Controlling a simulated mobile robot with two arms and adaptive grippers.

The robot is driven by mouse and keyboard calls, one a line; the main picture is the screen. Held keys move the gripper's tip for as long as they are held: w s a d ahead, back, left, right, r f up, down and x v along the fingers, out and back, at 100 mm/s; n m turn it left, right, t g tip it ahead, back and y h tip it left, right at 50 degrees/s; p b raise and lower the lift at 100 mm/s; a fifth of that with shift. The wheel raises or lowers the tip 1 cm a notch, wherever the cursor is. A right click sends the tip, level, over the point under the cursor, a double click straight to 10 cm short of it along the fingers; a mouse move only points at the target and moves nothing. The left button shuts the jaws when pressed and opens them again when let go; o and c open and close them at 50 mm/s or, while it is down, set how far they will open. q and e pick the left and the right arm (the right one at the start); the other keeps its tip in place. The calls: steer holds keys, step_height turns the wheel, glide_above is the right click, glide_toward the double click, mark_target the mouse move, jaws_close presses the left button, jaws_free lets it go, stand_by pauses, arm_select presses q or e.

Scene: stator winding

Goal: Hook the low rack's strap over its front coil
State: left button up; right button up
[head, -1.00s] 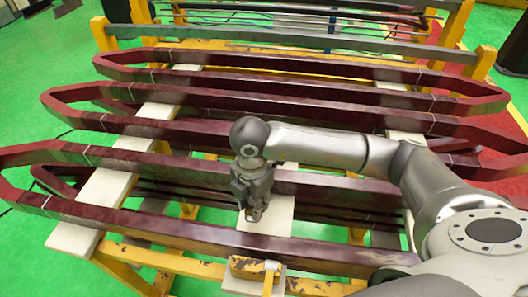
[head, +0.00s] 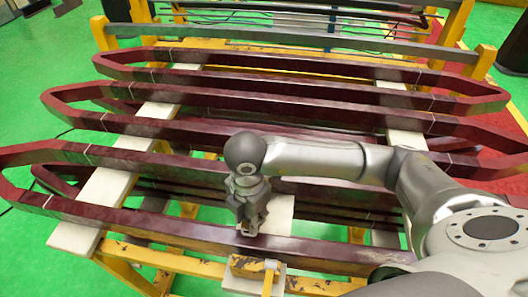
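The front coil (head: 185,222) is a long dark red loop with a pointed left end, lying across the nearest part of the yellow low rack (head: 140,256). A narrow yellowish strap (head: 269,275) with a pale top hangs at the rack's front beam, below the coil's near side. My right gripper (head: 247,229) points down over the front coil, its tips at the coil's near bar and left of the strap. Whether it touches the coil, or is open or shut, I cannot tell. My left gripper is out of view.
Several more dark red coils (head: 290,92) lie behind on the rack, across pale support boards (head: 100,200). A yellow block (head: 243,266) sits at the front beam beside the strap. Yellow posts (head: 485,60) rise at the back right. Green floor (head: 40,110) is clear at left.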

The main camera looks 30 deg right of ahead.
mark_target(247, 245)
steer(key=shift+s+a+f, duration=0.1)
steer(key=shift+s+a, duration=0.45)
steer(key=shift+s, duration=0.25)
steer(key=shift+s+a+f, duration=0.1)
steer(key=shift+s+a, duration=0.4)
steer(key=shift+s, duration=0.3)
steer(key=shift+s+a+f, duration=0.1)
steer(key=shift+s+a, duration=0.45)
steer(key=shift+s, duration=0.25)
steer(key=o, duration=1.1)
steer(key=shift+s, duration=0.1)
steer(key=o, duration=1)
steer(key=shift+w, duration=0.35)
steer(key=shift+o, duration=0.3)
steer(key=shift+s+r+p, duration=0.1)
steer(key=shift+r+p, duration=0.05)
steer(key=shift+p, duration=0.15)
steer(key=shift+r, duration=0.15)
step_height(247, 245, up, 7)
steer(key=p, duration=0.5)
